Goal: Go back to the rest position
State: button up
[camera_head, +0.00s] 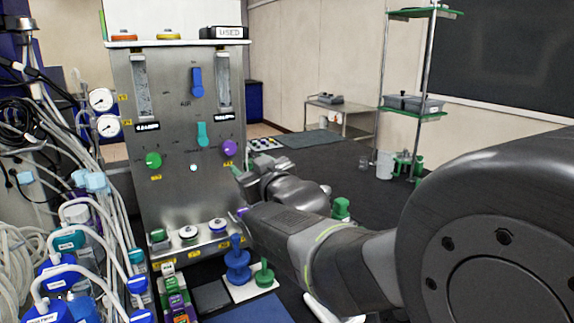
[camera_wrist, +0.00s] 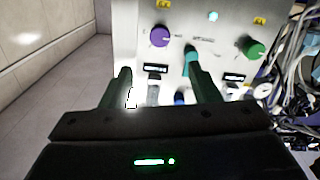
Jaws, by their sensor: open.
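My gripper (camera_head: 240,173) is in front of the lower right part of the steel control panel (camera_head: 175,110), just below its purple knob (camera_head: 230,148) in the head view. My arm reaches in from the right. In the wrist view my gripper (camera_wrist: 158,72) has its two dark green fingers spread, with nothing held between them. Beyond the fingers are the purple knob (camera_wrist: 160,36), the teal handle (camera_wrist: 191,58) and the green knob (camera_wrist: 255,48). The panel looks upside down there. Whether the fingers touch the panel cannot be told.
Tubes and blue-capped bottles (camera_head: 52,280) crowd the left. Below the panel stand a blue stand (camera_head: 237,262) and small coloured blocks (camera_head: 175,298). Dark floor (camera_head: 365,205) lies open right of the panel.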

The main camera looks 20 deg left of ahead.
aim_at(231, 148)
jog(key=p+x, duration=0.2)
jog(key=x, duration=1.2)
jog(key=shift+s+d, duration=0.15)
dwell(0.4)
